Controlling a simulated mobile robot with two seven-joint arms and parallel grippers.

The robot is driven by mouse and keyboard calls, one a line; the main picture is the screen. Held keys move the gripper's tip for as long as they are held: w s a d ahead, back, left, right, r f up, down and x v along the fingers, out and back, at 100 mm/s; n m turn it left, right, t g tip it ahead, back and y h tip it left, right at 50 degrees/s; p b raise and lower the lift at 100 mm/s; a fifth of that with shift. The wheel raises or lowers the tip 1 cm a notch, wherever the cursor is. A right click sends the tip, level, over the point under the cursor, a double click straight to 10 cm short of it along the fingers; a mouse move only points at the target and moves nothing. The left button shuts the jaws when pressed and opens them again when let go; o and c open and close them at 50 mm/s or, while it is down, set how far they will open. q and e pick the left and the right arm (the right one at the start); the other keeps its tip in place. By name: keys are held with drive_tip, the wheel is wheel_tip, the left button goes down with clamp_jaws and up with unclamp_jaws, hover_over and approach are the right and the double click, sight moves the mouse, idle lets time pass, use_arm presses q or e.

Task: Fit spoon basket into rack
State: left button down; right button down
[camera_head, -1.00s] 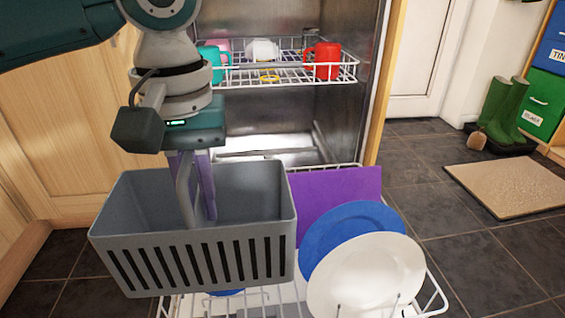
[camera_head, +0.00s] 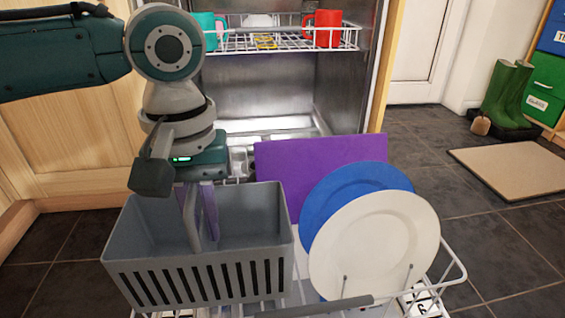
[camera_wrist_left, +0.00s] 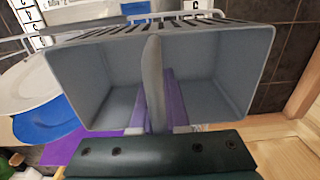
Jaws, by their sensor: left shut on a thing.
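The spoon basket (camera_head: 262,225) is a grey open-topped box with slotted sides and a central upright handle. It is at the left of the white wire lower rack (camera_head: 455,268) in the head view. My left gripper (camera_head: 203,215) is shut on the basket's handle, with purple fingers on either side of it. The left wrist view shows the basket (camera_wrist_left: 225,75) empty inside, with the gripper (camera_wrist_left: 160,110) on its handle. The basket looks upright and low over the rack; its underside is hidden, so I cannot tell whether it touches. My right gripper is not in view.
A white plate (camera_head: 375,250), a blue plate (camera_head: 325,205) and a purple board (camera_head: 290,165) stand in the rack right of the basket. The upper rack (camera_head: 280,42) holds a red mug (camera_head: 327,30) and a teal mug (camera_head: 207,30).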

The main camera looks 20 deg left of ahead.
use_arm(q)
drive_tip(key=shift+f, duration=0.15)
drive_tip(key=shift+f, duration=0.4)
drive_tip(key=c, duration=0.9)
unclamp_jaws()
drive_tip(key=shift+r, duration=0.1)
